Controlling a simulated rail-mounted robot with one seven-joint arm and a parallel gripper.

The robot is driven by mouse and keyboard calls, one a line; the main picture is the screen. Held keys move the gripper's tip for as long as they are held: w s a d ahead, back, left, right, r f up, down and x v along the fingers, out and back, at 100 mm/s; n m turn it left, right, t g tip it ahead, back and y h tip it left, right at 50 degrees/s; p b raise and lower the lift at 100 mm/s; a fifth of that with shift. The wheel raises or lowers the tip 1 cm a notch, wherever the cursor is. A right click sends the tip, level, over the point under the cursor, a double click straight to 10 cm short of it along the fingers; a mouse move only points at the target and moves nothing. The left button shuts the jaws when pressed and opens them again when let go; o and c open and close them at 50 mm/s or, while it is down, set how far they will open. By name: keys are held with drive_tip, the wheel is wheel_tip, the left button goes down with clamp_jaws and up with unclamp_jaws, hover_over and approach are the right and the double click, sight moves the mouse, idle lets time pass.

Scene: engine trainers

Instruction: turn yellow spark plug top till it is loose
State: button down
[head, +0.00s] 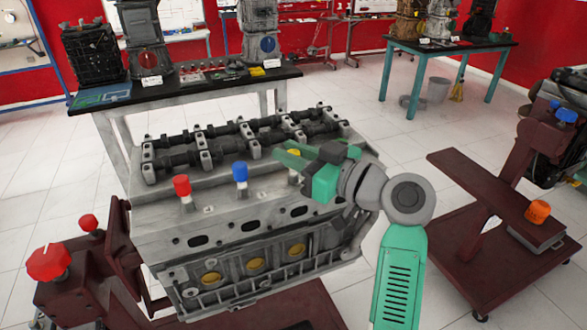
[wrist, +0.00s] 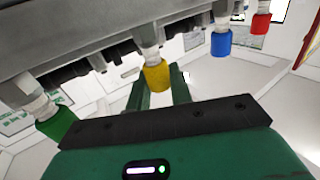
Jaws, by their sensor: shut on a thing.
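The yellow spark plug top (head: 293,154) is on the engine block's (head: 225,205) upper ledge, partly covered by my gripper (head: 288,152) in the head view. In the wrist view the yellow top (wrist: 157,77) sits on its pale plug between the two green fingers of my gripper (wrist: 161,90). The gripper is shut on it. The plug is still against the engine; whether its thread is loose cannot be seen.
A blue top (head: 240,172) and a red top (head: 182,186) stand in line to the left. A green top (wrist: 55,120) is on the other side in the wrist view. Camshafts (head: 245,135) run behind. A red stand knob (head: 48,262) is at the lower left.

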drive_tip(key=shift+n+g+y+b, duration=0.4)
drive_tip(key=shift+n+g+y, duration=0.4)
drive_tip(key=shift+g, duration=0.6)
drive_tip(key=c, duration=1.3)
unclamp_jaws()
drive_tip(key=shift+o, duration=0.2)
drive_tip(key=shift+s+d, duration=0.1)
drive_tip(key=shift+d, duration=0.15)
drive_tip(key=p+v, duration=0.1)
drive_tip(key=v, duration=0.6)
drive_tip(key=shift+p, duration=0.35)
drive_tip(key=shift+f, duration=0.1)
